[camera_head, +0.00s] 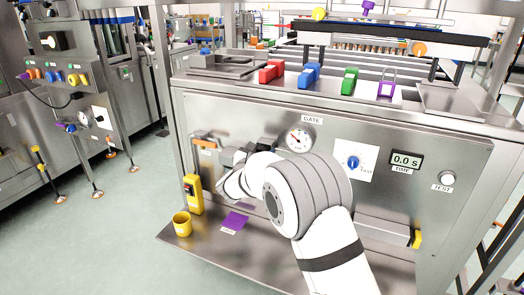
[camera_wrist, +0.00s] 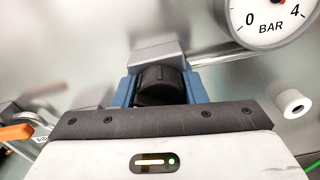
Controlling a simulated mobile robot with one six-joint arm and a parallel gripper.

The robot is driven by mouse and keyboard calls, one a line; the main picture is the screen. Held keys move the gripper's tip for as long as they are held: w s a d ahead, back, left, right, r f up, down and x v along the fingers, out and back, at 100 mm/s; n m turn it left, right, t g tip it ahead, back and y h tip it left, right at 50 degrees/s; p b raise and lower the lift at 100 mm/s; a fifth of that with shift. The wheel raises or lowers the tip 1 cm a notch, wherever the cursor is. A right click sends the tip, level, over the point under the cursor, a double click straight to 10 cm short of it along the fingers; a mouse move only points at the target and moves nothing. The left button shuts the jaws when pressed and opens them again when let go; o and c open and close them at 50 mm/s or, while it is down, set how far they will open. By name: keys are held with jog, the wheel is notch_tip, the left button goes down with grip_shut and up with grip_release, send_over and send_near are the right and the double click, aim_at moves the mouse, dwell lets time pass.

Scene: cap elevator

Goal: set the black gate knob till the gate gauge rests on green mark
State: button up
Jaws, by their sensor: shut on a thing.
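The black gate knob (camera_wrist: 160,84) shows in the wrist view, between the blue-grey fingers of my gripper (camera_wrist: 162,90). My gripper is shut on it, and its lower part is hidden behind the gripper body. The gate gauge (camera_head: 299,138) is a round white dial under the GATE label in the head view. Only the lower part of the gauge (camera_wrist: 268,20), with 0, 4 and BAR, shows in the wrist view. My arm hides the knob in the head view.
A blue knob (camera_head: 353,162) on a white plate, a timer display (camera_head: 407,160) and a TEST button (camera_head: 447,178) are on the panel to the right. A yellow cup (camera_head: 182,224) and a purple pad (camera_head: 235,221) are on the lower shelf.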

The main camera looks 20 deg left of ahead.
jog(key=o, duration=1)
jog(key=shift+s+a+p, duration=0.15)
jog(key=shift+s+p, duration=0.2)
jog(key=shift+s, duration=1.6)
jog(key=shift+s+a+p, duration=0.15)
jog(key=shift+s+p, duration=0.15)
jog(key=shift+s, duration=1.65)
